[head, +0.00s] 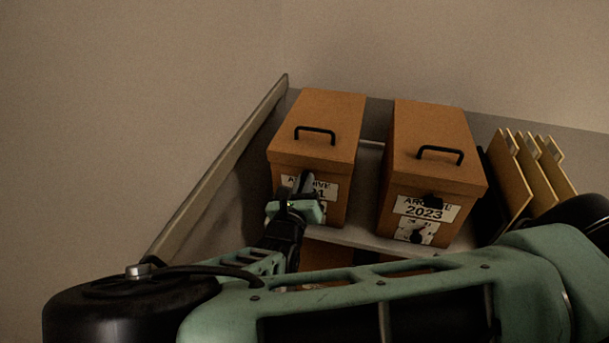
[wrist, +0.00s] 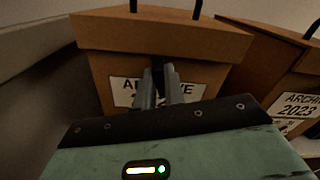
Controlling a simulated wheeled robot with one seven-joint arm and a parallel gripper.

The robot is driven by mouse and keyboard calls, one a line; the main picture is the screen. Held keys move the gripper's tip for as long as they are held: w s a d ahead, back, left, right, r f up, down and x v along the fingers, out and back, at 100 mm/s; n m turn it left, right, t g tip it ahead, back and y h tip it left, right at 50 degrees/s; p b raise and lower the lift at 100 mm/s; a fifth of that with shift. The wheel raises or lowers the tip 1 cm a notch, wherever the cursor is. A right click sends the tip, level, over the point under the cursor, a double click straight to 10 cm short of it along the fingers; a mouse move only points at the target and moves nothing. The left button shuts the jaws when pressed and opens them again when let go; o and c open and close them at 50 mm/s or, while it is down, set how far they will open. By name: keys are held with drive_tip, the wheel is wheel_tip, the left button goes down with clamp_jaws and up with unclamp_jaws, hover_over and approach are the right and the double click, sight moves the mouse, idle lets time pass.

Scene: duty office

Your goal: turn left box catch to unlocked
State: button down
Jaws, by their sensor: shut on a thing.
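The left archive box (head: 318,112) is brown with a black top handle and a white label on its front, on a shelf. It also fills the middle of the wrist view (wrist: 110,63). My gripper (head: 305,183) reaches up to the label area of that box. In the wrist view my gripper's fingers (wrist: 163,82) are close together in front of the label, shut on the left box's catch. The catch is mostly hidden by the fingers, so its turn angle cannot be read. The label is partly covered too.
A similar right box (head: 430,130) labelled 2023 stands beside it, with a black catch (head: 433,201) on its front. Tan folders (head: 530,170) stand at the far right. A raised shelf side panel (head: 222,165) is close on the left. A narrow gap separates the boxes.

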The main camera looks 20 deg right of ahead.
drive_tip(key=shift+a+f+n+p, duration=0.1)
drive_tip(key=shift+n+p, duration=1.3)
drive_tip(key=shift+n, duration=2.1)
drive_tip(key=shift+f+n+p, duration=0.1)
drive_tip(key=shift+n+p, duration=1.25)
drive_tip(key=shift+n, duration=2.15)
drive_tip(key=c, duration=1.5)
unclamp_jaws()
drive_tip(key=b+v, duration=0.5)
drive_tip(key=v, duration=1.2)
drive_tip(key=shift+s+a, duration=0.1)
